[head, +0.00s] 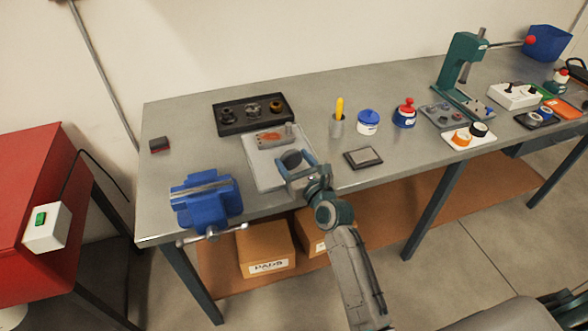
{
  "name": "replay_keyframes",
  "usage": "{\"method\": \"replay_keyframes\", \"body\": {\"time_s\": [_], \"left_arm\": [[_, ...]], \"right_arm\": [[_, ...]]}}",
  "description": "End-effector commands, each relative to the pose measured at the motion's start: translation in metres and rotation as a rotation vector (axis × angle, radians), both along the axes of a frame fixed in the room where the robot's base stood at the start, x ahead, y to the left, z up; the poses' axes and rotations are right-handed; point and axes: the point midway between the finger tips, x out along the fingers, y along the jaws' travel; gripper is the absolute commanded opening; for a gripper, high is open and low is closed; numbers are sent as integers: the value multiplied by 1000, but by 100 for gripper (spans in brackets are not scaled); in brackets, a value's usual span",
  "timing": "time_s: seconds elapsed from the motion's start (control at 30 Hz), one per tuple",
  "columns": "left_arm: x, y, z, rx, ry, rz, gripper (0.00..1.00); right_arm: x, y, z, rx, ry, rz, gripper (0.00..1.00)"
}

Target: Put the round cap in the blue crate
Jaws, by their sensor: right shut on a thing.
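The round cap (291,158) is a dark grey disc between the fingers of my right gripper (294,166). The gripper is shut on it, over the right side of a pale tray on the bench. The fingers partly cover the cap, and its height above the tray is hard to tell. My left gripper is out of view.
The grey bench (190,125) holds a blue vise (205,200), a pale tray (262,178) and a black tray (228,126).

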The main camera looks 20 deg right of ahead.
Motion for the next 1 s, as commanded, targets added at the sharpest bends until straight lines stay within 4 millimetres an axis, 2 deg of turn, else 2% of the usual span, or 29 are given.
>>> {"method": "replay_keyframes", "body": {"time_s": [0.03,0.1,0.2,0.4,0.67,0.7,0.77,0.8,1.0], "left_arm": [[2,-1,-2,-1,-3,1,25],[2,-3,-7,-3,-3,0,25],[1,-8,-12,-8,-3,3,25],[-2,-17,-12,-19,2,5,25],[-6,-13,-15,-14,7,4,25],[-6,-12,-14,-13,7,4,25],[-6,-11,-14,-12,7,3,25],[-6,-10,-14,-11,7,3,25],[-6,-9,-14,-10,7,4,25]], "right_arm": [[5,0,-4,0,1,0,18],[3,0,-20,0,3,0,18],[3,0,-33,0,2,0,18],[3,0,-35,-2,-1,-1,18],[3,0,-39,0,-1,0,18],[3,0,-38,0,-1,0,69],[3,0,-38,0,-1,0,81],[3,0,-38,0,-1,0,83],[3,0,-38,-1,-1,0,83]]}}
